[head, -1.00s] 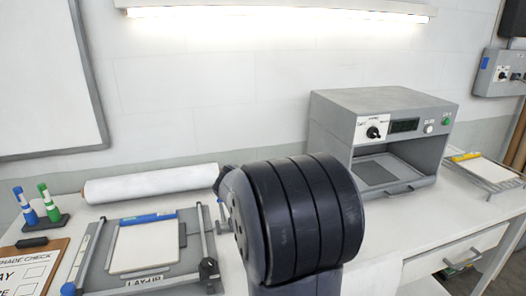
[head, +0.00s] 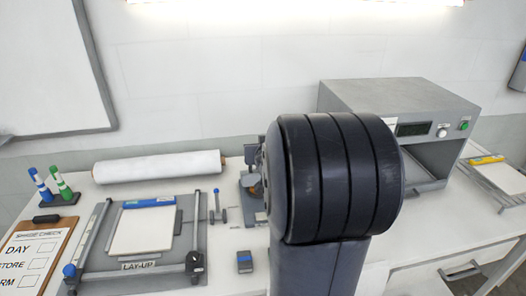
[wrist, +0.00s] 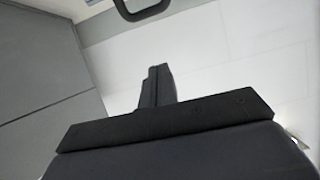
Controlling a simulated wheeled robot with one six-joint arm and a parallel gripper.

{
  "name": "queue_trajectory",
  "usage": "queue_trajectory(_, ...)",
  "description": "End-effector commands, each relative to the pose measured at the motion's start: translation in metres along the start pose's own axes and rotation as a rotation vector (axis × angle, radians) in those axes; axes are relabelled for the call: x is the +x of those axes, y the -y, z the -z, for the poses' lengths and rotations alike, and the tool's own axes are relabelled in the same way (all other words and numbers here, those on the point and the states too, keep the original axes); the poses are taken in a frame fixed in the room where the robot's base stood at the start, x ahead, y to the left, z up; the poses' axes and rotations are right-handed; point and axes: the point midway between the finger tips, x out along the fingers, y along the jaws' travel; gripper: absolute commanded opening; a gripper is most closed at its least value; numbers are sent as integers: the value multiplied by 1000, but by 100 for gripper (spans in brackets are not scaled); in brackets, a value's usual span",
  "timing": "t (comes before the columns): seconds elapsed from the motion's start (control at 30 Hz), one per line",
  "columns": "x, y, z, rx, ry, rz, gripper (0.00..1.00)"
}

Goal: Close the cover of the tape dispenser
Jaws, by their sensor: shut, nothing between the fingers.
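My gripper (wrist: 160,70) shows in the wrist view as dark fingers shut together with nothing between them. In the head view it is hidden behind my own dark arm joint. A small grey device with an orange-brown part (head: 251,186) stands on the bench, left of my arm, and looks like the tape dispenser. My arm covers its right side, so I cannot tell how its cover stands. The wrist view does not clearly show the dispenser; my gripper's distance from it cannot be told.
The lay-up board (head: 104,252) lies on the bench at left, with a white roll (head: 158,167) behind it. A small dark block (head: 244,262) lies near my arm. A grey press (head: 405,95) stands at right. A dark handle (wrist: 146,10) shows at the wrist view's top.

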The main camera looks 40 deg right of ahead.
Motion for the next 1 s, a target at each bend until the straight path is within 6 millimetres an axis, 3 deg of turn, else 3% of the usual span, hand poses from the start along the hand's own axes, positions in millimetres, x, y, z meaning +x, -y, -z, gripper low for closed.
queue_trajectory(0.4, 76, 0, -2, -1, 3, 0, 0)
queue_trajectory(0.63, 63, 0, -31, -2, 2, 0, 0)
queue_trajectory(1.0, 59, 0, -38, -2, 1, 0, 0)
